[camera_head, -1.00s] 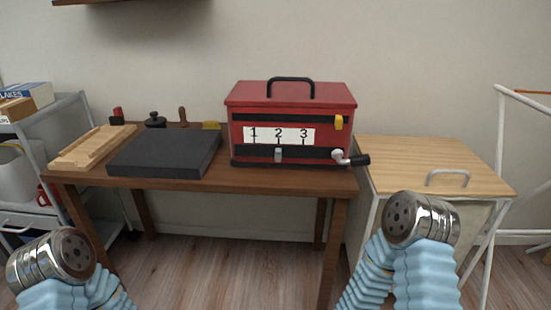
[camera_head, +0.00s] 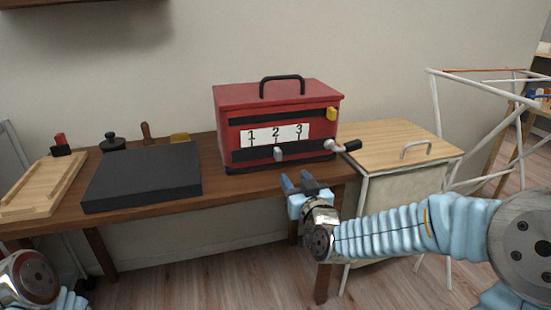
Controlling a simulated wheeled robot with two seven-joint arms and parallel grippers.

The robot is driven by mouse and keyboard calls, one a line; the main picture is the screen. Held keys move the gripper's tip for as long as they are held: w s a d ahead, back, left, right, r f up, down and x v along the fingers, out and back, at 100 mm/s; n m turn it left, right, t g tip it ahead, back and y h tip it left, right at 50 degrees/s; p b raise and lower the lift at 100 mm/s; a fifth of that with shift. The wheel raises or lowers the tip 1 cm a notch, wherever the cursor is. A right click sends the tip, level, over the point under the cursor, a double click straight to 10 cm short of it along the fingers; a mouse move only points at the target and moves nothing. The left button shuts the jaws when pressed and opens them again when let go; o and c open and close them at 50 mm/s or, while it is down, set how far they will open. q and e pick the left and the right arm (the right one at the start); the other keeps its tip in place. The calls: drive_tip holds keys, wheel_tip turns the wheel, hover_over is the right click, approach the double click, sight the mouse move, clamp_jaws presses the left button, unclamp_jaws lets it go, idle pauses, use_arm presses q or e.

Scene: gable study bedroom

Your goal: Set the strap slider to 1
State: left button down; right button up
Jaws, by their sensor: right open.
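The red box (camera_head: 230,120) stands on the wooden table with a white label (camera_head: 262,136) marked 1, 2, 3 on its front. Two black straps cross the front. A small grey slider (camera_head: 278,154) sits on the lower strap, below the 2. A yellow piece (camera_head: 331,114) sits at the right end of the upper strap. My right gripper (camera_head: 299,180) is open and empty, in front of and below the box, apart from the slider. Of my left arm only the wrist shows at the lower left; its gripper is out of view.
A crank with a black handle (camera_head: 352,146) sticks out at the box's lower right. A dark slab (camera_head: 143,178) and a wooden tray (camera_head: 42,187) lie to the left on the table (camera_head: 225,190). A wood-topped cabinet (camera_head: 385,142) stands to the right.

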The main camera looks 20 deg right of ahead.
sight(280, 155)
drive_tip(key=w+p, duration=0.1)
drive_tip(key=w, duration=0.5)
drive_tip(key=w+p, duration=0.1)
drive_tip(key=w, duration=0.6)
drive_tip(key=shift+a+f, duration=0.15)
drive_tip(key=shift+a, duration=0.05)
clamp_jaws()
